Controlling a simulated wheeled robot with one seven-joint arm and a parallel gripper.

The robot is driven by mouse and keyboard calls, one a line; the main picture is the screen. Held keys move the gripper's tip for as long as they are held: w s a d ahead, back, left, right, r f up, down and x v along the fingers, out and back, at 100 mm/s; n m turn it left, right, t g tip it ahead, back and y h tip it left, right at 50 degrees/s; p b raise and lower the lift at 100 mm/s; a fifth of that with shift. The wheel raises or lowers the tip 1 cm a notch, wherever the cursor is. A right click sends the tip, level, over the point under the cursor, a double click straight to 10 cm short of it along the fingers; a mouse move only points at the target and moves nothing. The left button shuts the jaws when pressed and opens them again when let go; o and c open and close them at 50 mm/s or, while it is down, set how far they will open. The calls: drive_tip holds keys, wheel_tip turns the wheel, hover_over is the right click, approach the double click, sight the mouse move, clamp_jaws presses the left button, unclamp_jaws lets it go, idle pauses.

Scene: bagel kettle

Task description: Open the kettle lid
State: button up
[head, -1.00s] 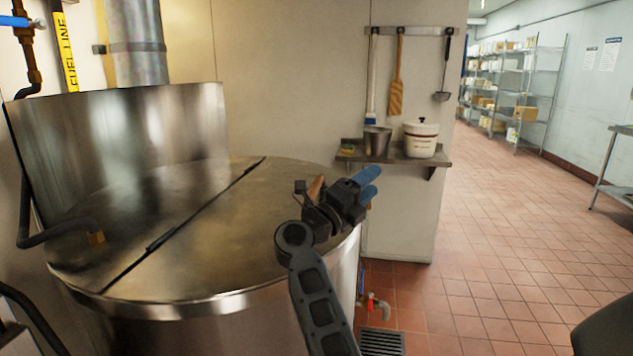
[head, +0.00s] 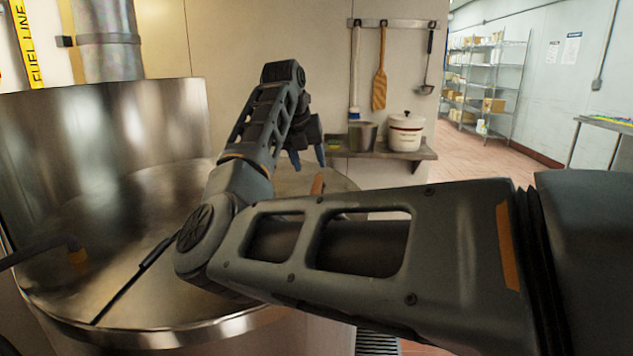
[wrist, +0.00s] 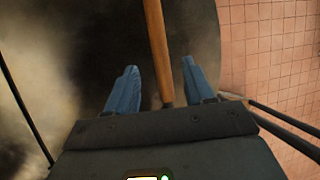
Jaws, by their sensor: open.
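The large steel kettle has a flat, closed lid (head: 150,305) split by a dark hinge line; the lid also fills the left of the wrist view (wrist: 40,70). A wooden handle (head: 318,184) stands out at the lid's right part, partly hidden behind my arm. My gripper (head: 307,159) points down over the right side of the lid, near the handle. In the wrist view the handle (wrist: 157,45) runs between my two blue open fingers, touching neither visibly. I cannot tell how far below the fingertips it lies.
A steel backsplash (head: 120,125) rises behind the kettle. A wall shelf (head: 395,152) holds a metal pot (head: 362,136) and a white crock (head: 406,132), with utensils hanging above. Tiled floor (wrist: 270,60) is clear to the right.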

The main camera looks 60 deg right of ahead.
sight(316, 184)
drive_tip(key=shift+x, duration=3.85)
drive_tip(key=shift+c, duration=0.4)
clamp_jaws()
